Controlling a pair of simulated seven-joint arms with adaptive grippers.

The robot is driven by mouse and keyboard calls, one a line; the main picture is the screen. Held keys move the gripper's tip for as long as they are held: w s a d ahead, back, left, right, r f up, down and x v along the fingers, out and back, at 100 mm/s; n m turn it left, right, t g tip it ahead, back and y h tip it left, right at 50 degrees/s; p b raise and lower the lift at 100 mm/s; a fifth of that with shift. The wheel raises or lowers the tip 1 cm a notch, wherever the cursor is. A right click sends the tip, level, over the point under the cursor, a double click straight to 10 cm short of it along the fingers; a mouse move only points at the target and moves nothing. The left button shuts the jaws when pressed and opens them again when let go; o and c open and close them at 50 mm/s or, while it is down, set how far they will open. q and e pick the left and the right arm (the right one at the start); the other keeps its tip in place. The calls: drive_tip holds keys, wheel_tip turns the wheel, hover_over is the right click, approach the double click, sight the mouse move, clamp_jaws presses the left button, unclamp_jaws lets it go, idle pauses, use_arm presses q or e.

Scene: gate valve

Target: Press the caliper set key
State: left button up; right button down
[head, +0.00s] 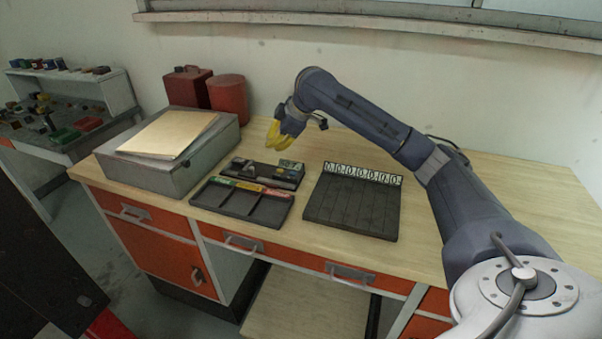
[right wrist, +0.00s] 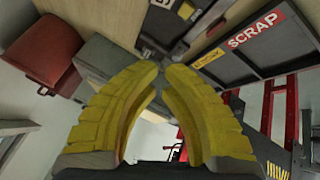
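A dark gauge fixture (head: 262,173) lies on the bench behind the black sorting tray, with a small pale panel (head: 290,165) at its right end. I take it for the caliper; its set key is too small to make out. Part of a dark device with a white label also shows at the top of the right wrist view (right wrist: 160,22). My right gripper (head: 281,143) has yellow fingers and hangs above and behind the fixture, apart from it. In the right wrist view its fingertips (right wrist: 164,68) nearly meet, with nothing between them. My left gripper is not in view.
The black sorting tray (head: 228,200) with coloured labels lies in front. A dark numbered board (head: 340,211) lies to the right. A grey case (head: 145,171), a red can (head: 187,86) and a red canister (head: 229,96) stand left. The bench's right side is mostly clear.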

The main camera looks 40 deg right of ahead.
sight(283, 170)
drive_tip(key=shift+t+h, duration=0.3)
drive_tip(key=shift+s+d+r, duration=0.25)
drive_tip(key=shift+d, duration=0.3)
drive_tip(key=shift+s+d+r, duration=0.25)
drive_tip(key=shift+s+d, duration=0.05)
drive_tip(key=shift+d, duration=0.3)
drive_tip(key=shift+s+d+r, duration=0.25)
drive_tip(key=shift+d, duration=0.3)
drive_tip(key=shift+f, duration=4.45)
drive_tip(key=shift+f, duration=0.9)
drive_tip(key=shift+r, duration=0.9)
drive_tip(key=shift+r, duration=2.55)
